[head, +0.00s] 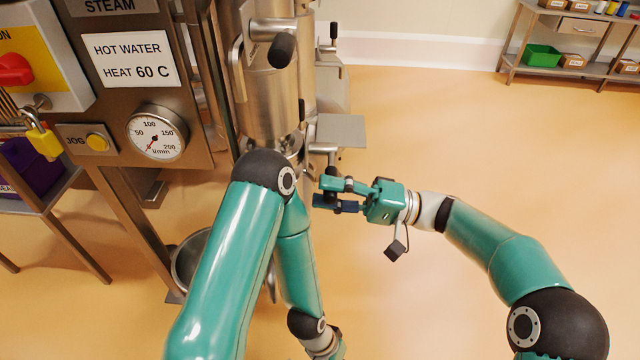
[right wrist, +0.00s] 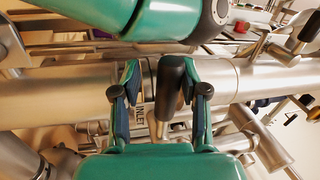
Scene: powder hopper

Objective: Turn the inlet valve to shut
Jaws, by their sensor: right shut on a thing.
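The inlet valve has a black handle grip (right wrist: 171,88), which stands between my right gripper's fingers in the right wrist view. An INLET label (right wrist: 139,121) shows on the steel pipe beside it. My right gripper (head: 326,192) is shut on this handle, right of the steel column in the head view; its fingers show on both sides of the grip in the right wrist view (right wrist: 158,105). The valve body is mostly hidden behind the fingers and my arm. My left arm crosses in front of the column, and its gripper is below the head view's edge.
The steel hopper column (head: 262,100) stands close left of my right gripper, with another black-gripped handle (head: 281,50) higher up. A control panel with a flow gauge (head: 157,133) is at the left. A shelf table (head: 570,45) stands far right. The floor at right is clear.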

